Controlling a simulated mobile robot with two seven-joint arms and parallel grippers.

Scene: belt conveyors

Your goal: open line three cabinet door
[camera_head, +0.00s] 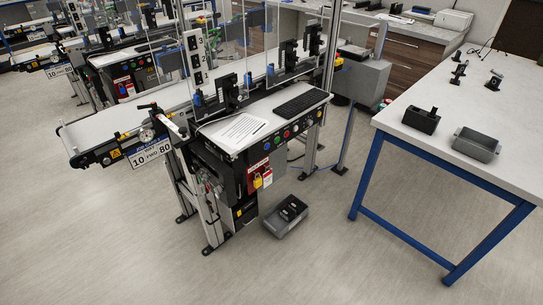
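The nearest conveyor station has a dark control cabinet (222,167) under its sloped panel. A red lockout tag (258,170) and a yellow padlock (257,182) hang on its front; a small yellow item is beside them. The cabinet looks shut, but its door edges are hard to make out. A second station behind it to the left has a similar dark cabinet with a red label (124,86). I cannot read a line three marking on either. Neither of my grippers is in view.
A white-topped table with blue legs (455,108) stands at the right, holding a black box (421,120) and a grey tray (477,145). A grey bin (287,219) with dark items sits on the floor by the cabinet. The foreground floor is clear.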

